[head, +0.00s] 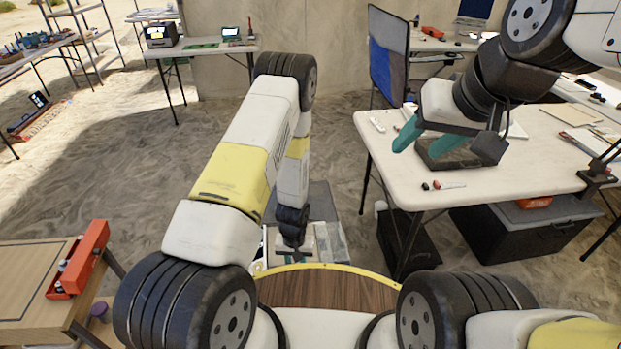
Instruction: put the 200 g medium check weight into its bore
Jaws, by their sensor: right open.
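My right gripper (416,152) is over the white table at the right, its two teal fingers apart with nothing seen between them. A dark block (462,157) lies on the table just behind and below these fingers, partly covered by the gripper. Whether it has bores, I cannot tell. I cannot make out the 200 g medium check weight for certain. My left gripper (293,250) hangs low in front of my base; its fingers are too small to read.
The white table (390,150) has a small red-tipped item (450,185) near its front edge, papers and a dark stand at right. A wooden table (25,290) with an orange tray (78,262) stands at left. Dark bins (530,228) sit under the white table.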

